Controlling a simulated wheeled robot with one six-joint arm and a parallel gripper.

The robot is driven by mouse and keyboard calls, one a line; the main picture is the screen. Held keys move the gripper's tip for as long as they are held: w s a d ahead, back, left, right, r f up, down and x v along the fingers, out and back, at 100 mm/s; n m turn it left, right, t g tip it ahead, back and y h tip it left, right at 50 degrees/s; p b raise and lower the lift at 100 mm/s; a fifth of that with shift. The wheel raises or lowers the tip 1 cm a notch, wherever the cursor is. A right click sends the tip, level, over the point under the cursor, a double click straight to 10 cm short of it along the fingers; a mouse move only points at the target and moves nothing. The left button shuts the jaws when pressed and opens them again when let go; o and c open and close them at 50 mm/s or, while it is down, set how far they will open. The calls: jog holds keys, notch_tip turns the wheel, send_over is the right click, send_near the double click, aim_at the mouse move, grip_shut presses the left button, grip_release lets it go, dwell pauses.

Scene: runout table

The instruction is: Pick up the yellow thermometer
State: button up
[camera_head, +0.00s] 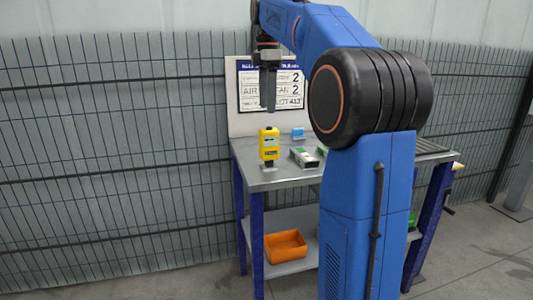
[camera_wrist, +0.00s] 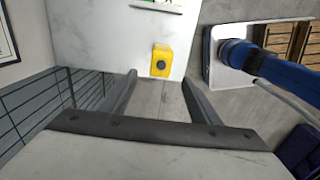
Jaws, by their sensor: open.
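The yellow thermometer (camera_head: 269,144) stands upright near the left front corner of the metal table (camera_head: 262,180) in the head view. In the wrist view the yellow thermometer (camera_wrist: 161,62) shows from above, just beyond and between the fingertips. My gripper (camera_head: 268,100) points down above it in the head view, with a gap between fingertips and thermometer. In the wrist view my gripper (camera_wrist: 158,82) has its two dark fingers apart, with nothing between them.
A blue item (camera_head: 298,133) and a grey-green device (camera_head: 304,157) stand on the table right of the thermometer. An orange bin (camera_head: 286,246) sits on the lower shelf. A sign board (camera_head: 245,90) and mesh fence (camera_head: 120,150) stand behind.

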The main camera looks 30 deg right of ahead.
aim_at(268, 128)
notch_tip(268, 128, down, 9)
jog(key=shift+f, duration=0.15)
jog(key=shift+s+d+f, duration=0.1)
jog(key=shift+d+f, duration=0.05)
jog(key=shift+f, duration=1.15)
jog(key=shift+s+d+f, duration=0.1)
jog(key=shift+f, duration=1.15)
jog(key=shift+c, duration=0.3)
jog(key=c, duration=1.1)
